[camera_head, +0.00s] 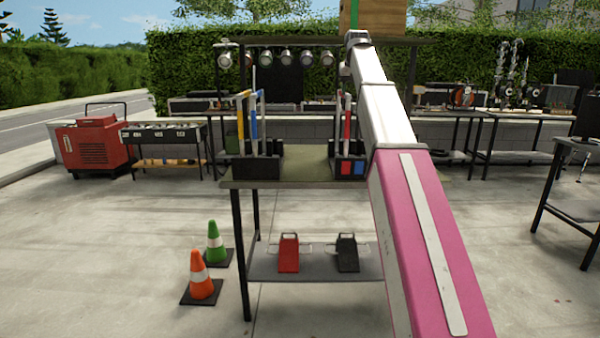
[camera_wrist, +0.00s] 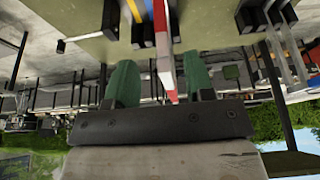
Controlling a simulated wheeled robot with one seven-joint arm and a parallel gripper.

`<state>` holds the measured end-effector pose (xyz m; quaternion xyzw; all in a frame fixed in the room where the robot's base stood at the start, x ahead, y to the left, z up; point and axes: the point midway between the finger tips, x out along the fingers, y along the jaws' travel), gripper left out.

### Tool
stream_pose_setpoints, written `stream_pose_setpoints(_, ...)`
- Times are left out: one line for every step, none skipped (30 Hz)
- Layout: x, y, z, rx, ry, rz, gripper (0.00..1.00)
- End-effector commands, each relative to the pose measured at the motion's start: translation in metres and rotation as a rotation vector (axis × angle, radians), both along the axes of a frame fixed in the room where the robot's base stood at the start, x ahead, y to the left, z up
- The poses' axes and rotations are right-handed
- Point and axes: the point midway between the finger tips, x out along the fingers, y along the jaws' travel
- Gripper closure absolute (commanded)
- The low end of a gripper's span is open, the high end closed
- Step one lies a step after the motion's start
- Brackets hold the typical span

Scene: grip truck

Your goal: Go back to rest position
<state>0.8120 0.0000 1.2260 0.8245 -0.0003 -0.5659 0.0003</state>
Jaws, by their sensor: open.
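My gripper (camera_wrist: 160,90) shows in the wrist view with two green fingers spread apart, one on each side. A red and white bar (camera_wrist: 164,48) runs down the picture between them; it shows no clear contact with either finger. In the head view my arm reaches up and away, and I cannot clearly make out the gripper. A black holder (camera_head: 256,170) with yellow, blue and pale upright bars stands on the left of the table (camera_head: 305,165). A second holder (camera_head: 350,168) with red and white bars stands on the right, partly beside my arm.
Under the table, a lower shelf (camera_head: 315,268) bears a red item (camera_head: 289,253) and a black item (camera_head: 347,254). A green cone (camera_head: 214,240) and an orange cone (camera_head: 201,275) stand left. A row of lamps (camera_head: 286,57) hangs above.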

Motion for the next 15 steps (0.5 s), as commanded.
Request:
stream_pose_setpoints(-0.002,0.000,-0.014,0.000,0.006,0.000,0.51)
stream_pose_setpoints(-0.002,0.000,-0.021,0.000,0.009,0.000,0.51)
stream_pose_setpoints(-0.003,0.000,-0.031,0.000,0.013,0.000,0.51)
stream_pose_setpoints(-0.003,0.000,-0.040,0.000,0.017,0.000,0.51)
stream_pose_setpoints(-0.003,0.000,-0.049,0.000,0.022,0.000,0.51)
stream_pose_setpoints(-0.004,0.000,-0.060,0.000,0.026,0.000,0.51)
stream_pose_setpoints(-0.005,0.000,-0.070,0.000,0.030,0.000,0.51)
stream_pose_setpoints(-0.006,0.000,-0.082,0.000,0.035,0.000,0.51)
stream_pose_setpoints(-0.008,0.000,-0.097,0.000,0.042,0.000,0.51)
stream_pose_setpoints(-0.009,0.000,-0.110,0.000,0.048,0.000,0.51)
stream_pose_setpoints(-0.012,0.000,-0.124,0.000,0.054,0.000,0.51)
stream_pose_setpoints(-0.014,0.000,-0.142,0.000,0.061,0.000,0.51)
stream_pose_setpoints(-0.017,0.000,-0.156,0.000,0.068,0.000,0.51)
stream_pose_setpoints(-0.019,0.000,-0.170,0.000,0.074,0.000,0.51)
stream_pose_setpoints(-0.023,0.000,-0.188,0.000,0.082,0.000,0.51)
